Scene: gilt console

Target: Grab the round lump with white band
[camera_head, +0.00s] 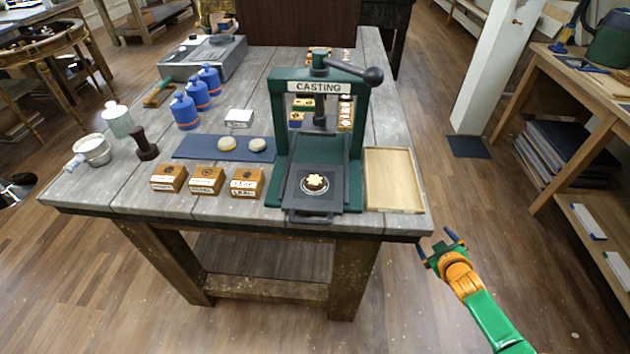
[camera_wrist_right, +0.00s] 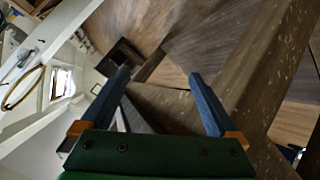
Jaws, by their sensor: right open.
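Two round lumps lie side by side on a dark blue mat (camera_head: 190,147) on the workbench. The left lump (camera_head: 227,144) is cream-yellow and the right lump (camera_head: 257,145) is paler and greyer. They are too small to tell which has a white band. My right gripper (camera_head: 436,242) is open and empty, off the bench's front right corner and well to the right of both lumps. In the right wrist view its two blue fingers (camera_wrist_right: 158,74) stand apart with nothing between them. My left gripper is not in view.
A green casting press (camera_head: 276,120) stands right of the mat, between the lumps and my right gripper. A shallow wooden tray (camera_head: 393,209) is beside it. Small labelled wooden boxes (camera_head: 207,181) line the front; blue bottles (camera_head: 184,112) and a dark stamp (camera_head: 145,146) stand nearby.

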